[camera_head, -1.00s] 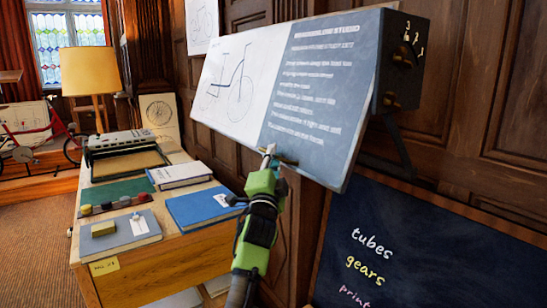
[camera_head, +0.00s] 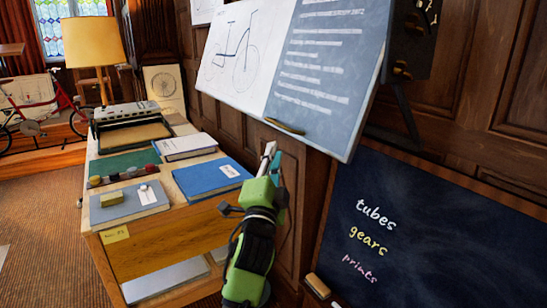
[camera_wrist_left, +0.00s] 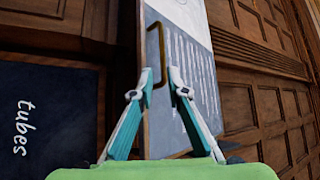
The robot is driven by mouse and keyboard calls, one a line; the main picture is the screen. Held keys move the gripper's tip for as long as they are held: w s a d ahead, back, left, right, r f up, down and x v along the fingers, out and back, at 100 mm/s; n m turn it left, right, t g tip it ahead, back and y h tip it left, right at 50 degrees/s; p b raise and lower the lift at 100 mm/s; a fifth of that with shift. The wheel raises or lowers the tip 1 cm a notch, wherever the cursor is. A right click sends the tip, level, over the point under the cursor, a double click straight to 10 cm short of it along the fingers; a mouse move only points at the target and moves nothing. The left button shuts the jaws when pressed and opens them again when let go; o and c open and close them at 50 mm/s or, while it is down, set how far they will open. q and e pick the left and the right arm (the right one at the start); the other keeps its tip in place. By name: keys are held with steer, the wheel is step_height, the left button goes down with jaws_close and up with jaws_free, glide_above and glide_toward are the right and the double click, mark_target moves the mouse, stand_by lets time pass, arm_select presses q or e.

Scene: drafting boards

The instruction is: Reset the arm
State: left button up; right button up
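My left gripper (camera_head: 271,160) is in front of the tilted drafting board (camera_head: 318,75), just below its lower edge in the head view. In the left wrist view the gripper (camera_wrist_left: 162,82) has its two fingers apart with nothing between them. A brass handle (camera_head: 285,127) sits on the board's lower edge. The handle also shows in the left wrist view (camera_wrist_left: 155,45), beyond the fingertips, and I cannot tell whether they touch. The board shows a bicycle drawing on white and chalk-like writing on blue-grey. My right gripper is not in view.
A wooden desk (camera_head: 140,262) stands at left with a typewriter (camera_head: 127,115), a blue book (camera_head: 212,178) and other books. A lamp (camera_head: 93,42) is behind it. A chalkboard (camera_head: 440,235) with words leans at right, an eraser (camera_head: 317,286) at its lower left.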

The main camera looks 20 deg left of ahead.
arm_select(q)
steer(key=shift+s+f, duration=0.1)
steer(key=shift+s, duration=0.05)
stand_by(0.3)
